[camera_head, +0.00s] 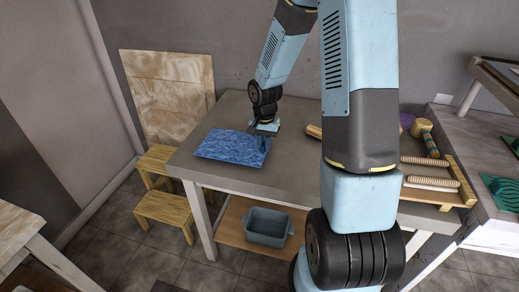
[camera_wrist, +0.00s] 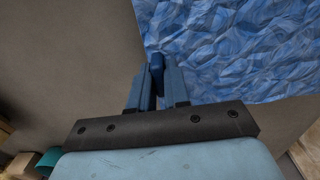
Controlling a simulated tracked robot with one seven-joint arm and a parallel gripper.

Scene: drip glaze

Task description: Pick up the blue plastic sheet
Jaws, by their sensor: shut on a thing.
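The blue plastic sheet (camera_head: 232,148) is a crinkled blue rectangle at the left end of the grey table. In the wrist view the sheet (camera_wrist: 230,45) fills the upper right. My gripper (camera_head: 265,134) is at the sheet's right edge in the head view. In the wrist view my gripper's fingers (camera_wrist: 157,75) are close together at the sheet's edge and shut on it. The small part of the sheet between the fingers is hidden. I cannot tell whether the sheet is clear of the table.
The grey table (camera_head: 290,168) has bare room around the sheet. A wooden rack with rollers (camera_head: 428,180) stands at its right. A blue-grey tub (camera_head: 268,226) sits on the shelf below. Wooden steps (camera_head: 165,208) and a leaning wooden board (camera_head: 172,95) are at the left.

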